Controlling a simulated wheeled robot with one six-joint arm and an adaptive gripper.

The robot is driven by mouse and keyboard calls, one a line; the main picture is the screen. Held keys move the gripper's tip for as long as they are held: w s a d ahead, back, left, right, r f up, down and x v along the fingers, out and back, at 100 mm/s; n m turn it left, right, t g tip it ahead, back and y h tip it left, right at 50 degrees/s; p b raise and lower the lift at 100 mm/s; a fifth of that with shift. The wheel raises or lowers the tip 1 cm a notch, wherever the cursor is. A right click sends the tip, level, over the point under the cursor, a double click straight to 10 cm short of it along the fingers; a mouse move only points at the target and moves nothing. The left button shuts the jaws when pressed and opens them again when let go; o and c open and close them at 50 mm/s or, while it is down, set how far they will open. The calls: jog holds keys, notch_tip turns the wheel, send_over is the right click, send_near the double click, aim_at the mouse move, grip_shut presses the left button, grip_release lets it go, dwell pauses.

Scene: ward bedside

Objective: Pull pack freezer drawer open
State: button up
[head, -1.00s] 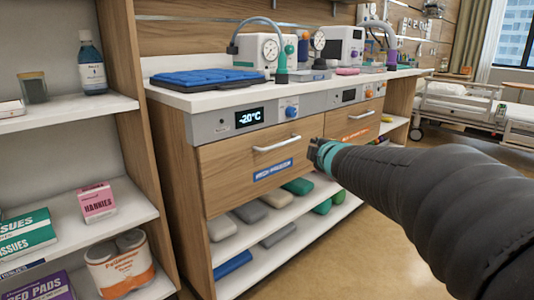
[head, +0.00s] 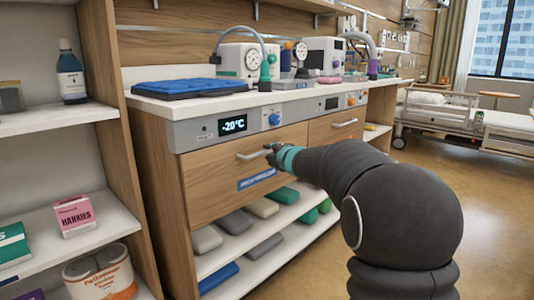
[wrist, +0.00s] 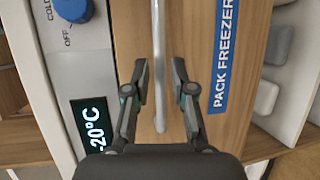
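The pack freezer drawer (head: 220,185) has a wooden front and appears shut, under a grey panel with a -20°C display (head: 233,125). Its silver bar handle (head: 250,155) crosses the upper front, above a blue label (head: 257,179). My gripper (head: 271,151) is at the right part of the handle. In the wrist view, my gripper (wrist: 160,68) is open, one finger on each side of the handle (wrist: 159,35), with a gap on both sides. The label there (wrist: 223,55) reads PACK FREEZER.
A second drawer (head: 337,127) with its own handle adjoins on the right. Open shelves with several packs (head: 235,221) lie below. A shelf unit (head: 105,110) stands close on the left. A blue tray (head: 185,87) lies on the counter. The floor (head: 480,205) to the right is clear.

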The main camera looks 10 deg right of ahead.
aim_at(268, 152)
jog(key=shift+x, duration=1.75)
grip_shut()
